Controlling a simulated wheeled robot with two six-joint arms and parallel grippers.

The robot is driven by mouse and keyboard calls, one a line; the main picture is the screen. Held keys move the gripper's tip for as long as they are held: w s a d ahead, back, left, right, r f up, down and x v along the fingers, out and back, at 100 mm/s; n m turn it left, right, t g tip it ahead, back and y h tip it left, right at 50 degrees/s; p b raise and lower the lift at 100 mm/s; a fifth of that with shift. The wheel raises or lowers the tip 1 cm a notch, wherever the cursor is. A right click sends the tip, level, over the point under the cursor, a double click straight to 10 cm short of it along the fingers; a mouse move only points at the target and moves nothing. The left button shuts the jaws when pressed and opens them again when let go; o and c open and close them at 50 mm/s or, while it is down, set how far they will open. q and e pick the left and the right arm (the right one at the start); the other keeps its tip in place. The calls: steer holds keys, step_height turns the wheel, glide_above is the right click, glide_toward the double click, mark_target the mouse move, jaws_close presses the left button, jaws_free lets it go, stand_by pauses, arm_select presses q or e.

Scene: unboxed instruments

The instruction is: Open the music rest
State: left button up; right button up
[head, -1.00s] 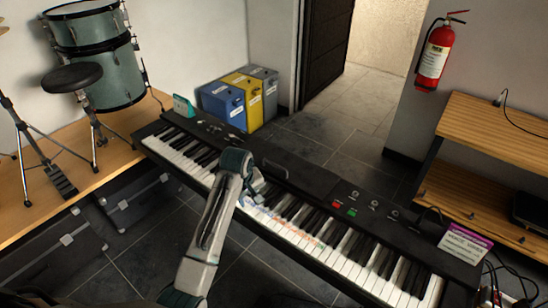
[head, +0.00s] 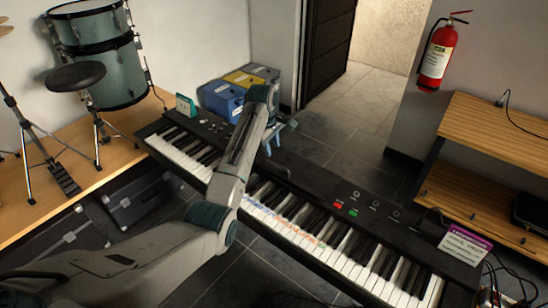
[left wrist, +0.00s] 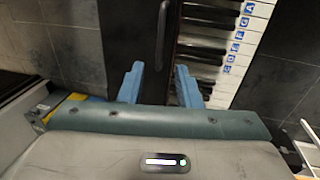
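The black keyboard (head: 345,185) runs diagonally across the head view. Its music rest (head: 305,174) looks like a flat dark panel lying folded along the back of the top, partly hidden by my left arm. In the left wrist view, the dark panel (left wrist: 126,30) carries a thin loop-shaped handle (left wrist: 161,35), just beyond my fingertips. My left gripper (head: 279,137) is over the keyboard's rear edge, fingers pointing down. In the left wrist view, the gripper's blue fingers (left wrist: 160,84) are apart with nothing between them. Contact with the panel cannot be told. My right gripper is not in view.
Blue, yellow and grey boxes (head: 238,88) stand on the floor behind the keyboard. A purple-topped card (head: 465,245) is at its right end, and a small green item (head: 186,105) at its left end. A wooden shelf (head: 495,130) stands at right.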

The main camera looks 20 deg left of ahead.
arm_select(q)
steer(key=p, duration=0.1)
glide_above(274, 171)
step_height(274, 171, down, 7)
steer(key=shift+f, duration=0.1)
jaws_close()
